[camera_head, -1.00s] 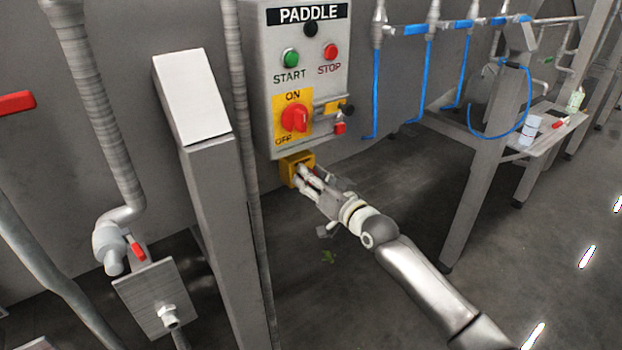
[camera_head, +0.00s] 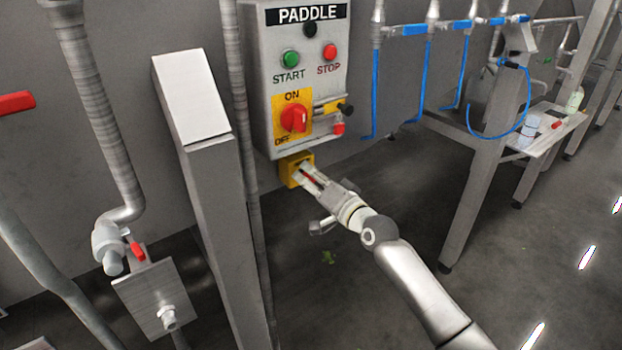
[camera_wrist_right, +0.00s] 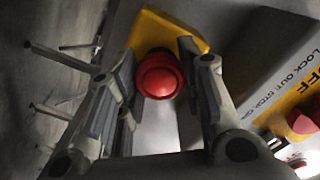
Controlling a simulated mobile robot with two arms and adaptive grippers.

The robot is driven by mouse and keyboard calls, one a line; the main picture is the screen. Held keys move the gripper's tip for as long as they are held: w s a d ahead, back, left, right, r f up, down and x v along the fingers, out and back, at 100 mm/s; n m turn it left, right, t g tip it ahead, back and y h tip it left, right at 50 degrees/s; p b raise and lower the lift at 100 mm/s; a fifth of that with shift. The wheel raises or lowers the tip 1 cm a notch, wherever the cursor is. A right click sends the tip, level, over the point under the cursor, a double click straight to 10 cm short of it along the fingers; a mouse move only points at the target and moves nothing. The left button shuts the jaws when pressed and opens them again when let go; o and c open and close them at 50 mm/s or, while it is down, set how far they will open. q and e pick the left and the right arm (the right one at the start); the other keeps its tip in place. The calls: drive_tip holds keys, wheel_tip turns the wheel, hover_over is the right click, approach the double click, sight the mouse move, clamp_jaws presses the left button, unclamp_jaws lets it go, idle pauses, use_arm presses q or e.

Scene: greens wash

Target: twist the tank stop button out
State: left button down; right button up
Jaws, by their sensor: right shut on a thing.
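The tank stop button (camera_wrist_right: 160,76) is a round red mushroom head on a yellow housing (camera_wrist_right: 160,34), seen in the right wrist view. In the head view the yellow housing (camera_head: 287,171) sits just under the PADDLE control box, and the button is mostly hidden by my fingers. My right gripper (camera_head: 304,174) is at the housing's front, its fingers shut on the red button. In the right wrist view the fingers of my right gripper (camera_wrist_right: 160,85) stand on both sides of the button. My left gripper is not in view.
The PADDLE box (camera_head: 262,90) above carries a green START button (camera_head: 290,59), a red STOP button (camera_head: 330,51) and a red ON/OFF switch (camera_head: 294,118). A grey post (camera_head: 215,200) stands to the left. Blue hoses (camera_head: 424,80) hang at right. Floor below is open.

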drive_tip(key=shift+r, duration=0.1)
drive_tip(key=o, duration=1)
drive_tip(key=shift+w, duration=0.1)
drive_tip(key=shift+o, duration=0.2)
drive_tip(key=shift+s+d, duration=0.2)
drive_tip(key=shift+s, duration=0.15)
drive_tip(key=v, duration=1.1)
drive_tip(key=shift+s, duration=0.1)
